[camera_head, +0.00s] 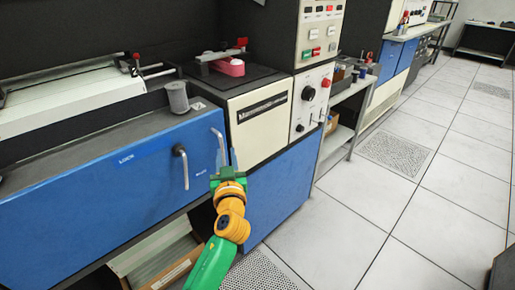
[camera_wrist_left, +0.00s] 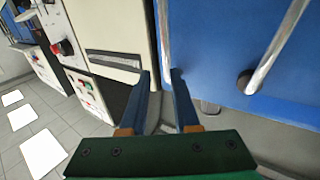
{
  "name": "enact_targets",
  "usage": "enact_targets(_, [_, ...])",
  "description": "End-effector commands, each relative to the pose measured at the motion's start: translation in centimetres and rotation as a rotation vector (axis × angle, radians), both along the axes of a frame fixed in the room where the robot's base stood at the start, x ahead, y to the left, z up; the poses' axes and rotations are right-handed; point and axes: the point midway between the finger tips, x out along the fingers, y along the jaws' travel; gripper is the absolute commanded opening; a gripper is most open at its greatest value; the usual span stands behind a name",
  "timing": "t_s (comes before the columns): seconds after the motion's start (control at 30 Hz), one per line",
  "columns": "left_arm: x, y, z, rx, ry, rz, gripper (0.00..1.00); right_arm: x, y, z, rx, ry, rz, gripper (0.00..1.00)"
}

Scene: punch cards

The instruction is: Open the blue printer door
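The blue printer door (camera_head: 95,195) is the wide blue front panel at the left of the head view, marked "LOCK"; it appears shut. A bent metal handle (camera_head: 184,167) sticks out of it, and a second metal handle (camera_head: 219,147) stands at its right end. In the left wrist view the door (camera_wrist_left: 215,40) fills the right side, with one handle (camera_wrist_left: 277,48) at right. My left gripper (camera_head: 226,164) is at the right-end handle; in the wrist view its fingers (camera_wrist_left: 160,88) are apart, with that handle (camera_wrist_left: 163,32) between or just beyond them. Contact cannot be told. My right gripper is not in view.
A cream and blue cabinet (camera_head: 262,120) stands right of the door. A grey spool (camera_head: 177,97) and a pink object (camera_head: 229,67) sit on top of the machines. An open shelf with boxes (camera_head: 165,250) lies below the door. The tiled floor (camera_head: 400,200) at right is clear.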

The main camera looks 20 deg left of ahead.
Motion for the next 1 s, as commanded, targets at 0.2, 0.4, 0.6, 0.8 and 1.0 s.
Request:
enact_targets(0.2, [3.5,2.3,0.1,0.005,0.003,-0.001,0.3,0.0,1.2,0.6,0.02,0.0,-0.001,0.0])
enact_targets(0.4, [4.4,2.9,0.0,0.001,0.006,-0.003,0.3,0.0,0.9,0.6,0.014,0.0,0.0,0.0])
enact_targets(0.6, [4.4,2.9,-0.1,0.001,0.006,-0.004,0.16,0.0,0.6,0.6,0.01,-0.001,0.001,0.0])
enact_targets(0.8, [4.4,2.9,-0.1,0.001,0.006,-0.003,0.0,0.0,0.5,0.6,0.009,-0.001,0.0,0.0])
enact_targets(1.0, [4.4,2.9,-0.1,0.001,0.006,-0.003,0.0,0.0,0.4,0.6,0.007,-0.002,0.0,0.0])
